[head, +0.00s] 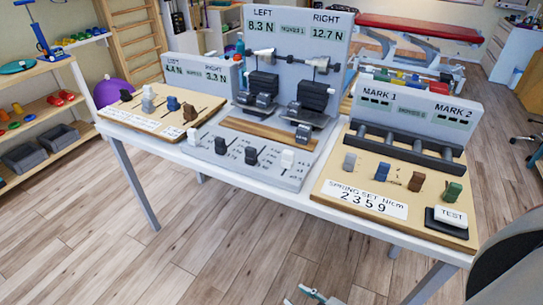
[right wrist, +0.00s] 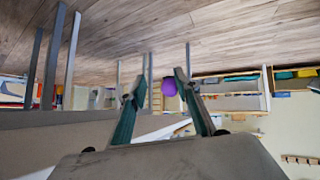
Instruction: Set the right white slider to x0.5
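The right white slider (head: 287,159) stands at the right end of the row on the grey middle board (head: 225,165), in front of the display reading LEFT 8.3 N, RIGHT 12.7 N. The scale marks beside it are too small to read. Another white slider (head: 194,137) is at the row's left end, with two dark sliders (head: 221,145) between. My right gripper (head: 318,296) shows at the bottom edge of the head view, low in front of the table, well apart from the slider. In the right wrist view its fingers (right wrist: 158,82) are spread and empty. My left gripper is out of view.
The right board (head: 325,199) has several coloured knobs and a TEST button (head: 451,216). The left board (head: 145,118) has more knobs. The white table (head: 375,229) has a front edge between my right gripper and the boards. Floor in front is clear.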

